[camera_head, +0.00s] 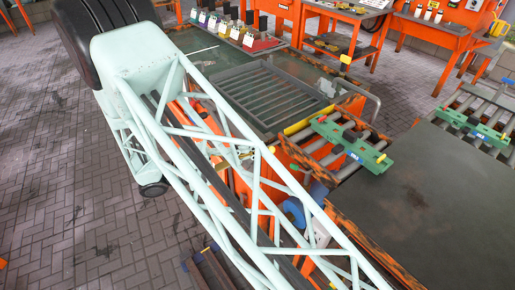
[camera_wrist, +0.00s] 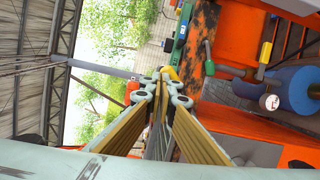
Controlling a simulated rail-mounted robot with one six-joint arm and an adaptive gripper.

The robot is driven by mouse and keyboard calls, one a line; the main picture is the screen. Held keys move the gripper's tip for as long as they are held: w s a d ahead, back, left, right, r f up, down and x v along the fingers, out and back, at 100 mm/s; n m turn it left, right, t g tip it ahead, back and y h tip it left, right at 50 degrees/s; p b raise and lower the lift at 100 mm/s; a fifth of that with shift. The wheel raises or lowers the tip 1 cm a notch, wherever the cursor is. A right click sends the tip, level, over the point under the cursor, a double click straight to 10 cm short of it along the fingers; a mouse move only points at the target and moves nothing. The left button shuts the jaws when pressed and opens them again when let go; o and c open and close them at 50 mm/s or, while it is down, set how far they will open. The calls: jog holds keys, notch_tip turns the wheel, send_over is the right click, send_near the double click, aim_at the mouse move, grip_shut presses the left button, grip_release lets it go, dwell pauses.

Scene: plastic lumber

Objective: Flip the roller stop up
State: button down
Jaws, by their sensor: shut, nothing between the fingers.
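A second green bar (camera_head: 468,123) crosses the rollers at the right. I cannot tell from this view whether either is up or down. In the wrist view, my gripper (camera_wrist: 161,76) is shut and empty. A green piece (camera_wrist: 182,35) shows just beyond and above its fingertips, apart from or touching them I cannot tell. A lever with a green grip (camera_wrist: 208,60) stands to the right of the fingertips. My gripper is not discernible in the head view.
A yellow-tipped lever (camera_wrist: 264,54) and a blue cylinder (camera_wrist: 300,88) lie right of my gripper in the wrist view. The dark flat table (camera_head: 440,215) is clear. A grey slatted tray (camera_head: 268,94) lies on the green-topped bench behind the rollers.

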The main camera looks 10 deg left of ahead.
jog(key=shift+a+r, duration=0.1)
jog(key=shift+a, duration=0.05)
jog(key=s+a+r+p, duration=0.1)
jog(key=s+a+r, duration=0.1)
jog(key=a, duration=0.3)
jog(key=s+a+r+p, duration=0.1)
jog(key=s+a+r, duration=0.1)
jog(key=a, duration=0.4)
jog(key=shift+s+r, duration=0.15)
jog(key=shift+s, duration=0.5)
jog(key=shift+d, duration=0.1)
